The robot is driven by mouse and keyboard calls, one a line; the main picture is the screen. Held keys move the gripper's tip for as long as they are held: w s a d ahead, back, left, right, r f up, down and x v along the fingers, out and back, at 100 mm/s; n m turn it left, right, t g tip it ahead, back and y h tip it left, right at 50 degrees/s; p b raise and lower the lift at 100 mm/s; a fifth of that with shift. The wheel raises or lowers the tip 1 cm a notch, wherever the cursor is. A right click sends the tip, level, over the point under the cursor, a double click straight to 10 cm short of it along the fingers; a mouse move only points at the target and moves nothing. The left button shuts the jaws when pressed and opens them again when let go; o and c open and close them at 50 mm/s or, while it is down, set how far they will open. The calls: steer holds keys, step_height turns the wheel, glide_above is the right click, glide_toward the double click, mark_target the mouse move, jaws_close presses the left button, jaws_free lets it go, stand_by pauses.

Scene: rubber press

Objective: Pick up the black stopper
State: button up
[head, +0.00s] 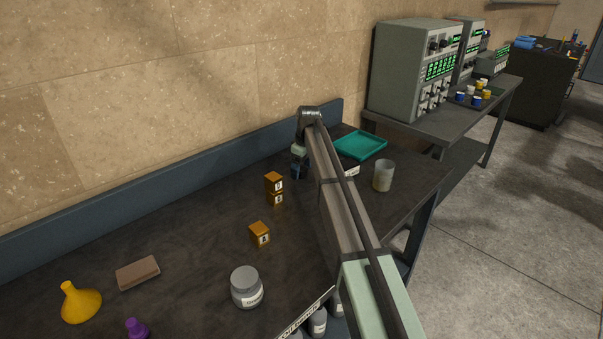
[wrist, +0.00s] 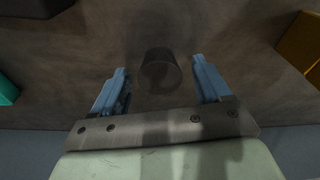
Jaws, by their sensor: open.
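The black stopper (wrist: 160,72) is a small dark round piece on the dark bench top in the wrist view. It lies between the blue fingertips of my gripper (wrist: 159,66), with a visible gap to each finger. My gripper is open and holds nothing. In the head view my gripper (head: 299,168) is low over the far part of the bench, left of the teal tray. The stopper cannot be made out in the head view, where my gripper and arm cover that spot.
Orange blocks (head: 274,183) stand left of my gripper; one (wrist: 303,45) shows at the wrist view's right edge. A teal tray (head: 360,145) and a translucent cup (head: 383,176) are to the right. A raised ledge (head: 180,185) runs along the wall.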

steer(key=shift+f, duration=0.4)
steer(key=shift+c, duration=0.2)
steer(key=c, duration=1)
steer(key=shift+r, duration=0.15)
steer(key=shift+c, duration=0.2)
